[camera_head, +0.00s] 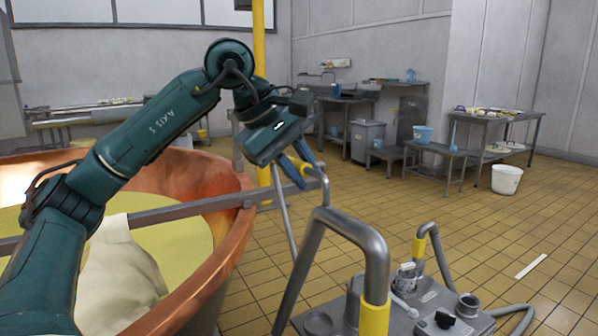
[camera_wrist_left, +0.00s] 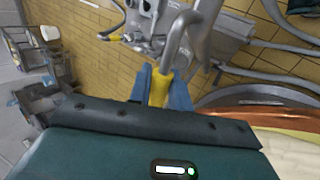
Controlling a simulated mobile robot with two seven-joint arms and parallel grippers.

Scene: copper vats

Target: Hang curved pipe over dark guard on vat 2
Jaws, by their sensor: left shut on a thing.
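My left gripper (camera_head: 304,176) is shut on the yellow band of a grey curved pipe (camera_head: 324,187), to the right of a copper vat (camera_head: 220,238). In the left wrist view, the blue fingers (camera_wrist_left: 165,88) close around the band, and the pipe's bend (camera_wrist_left: 178,25) rises beyond them. The pipe hangs in the air, apart from the vat's rim as far as I can tell. A grey bar (camera_head: 190,209) crosses the vat. A dark curved edge (camera_wrist_left: 245,97) runs beside the copper rim in the wrist view; I cannot tell if it is the guard. My right gripper is out of view.
A pump unit (camera_head: 430,310) with hoses stands at the front right. A large curved pipe (camera_head: 350,235) with a yellow band rises in front of me. A yellow post (camera_head: 259,45) stands behind the arm. Tables line the back wall; tiled floor (camera_head: 430,215) lies open between.

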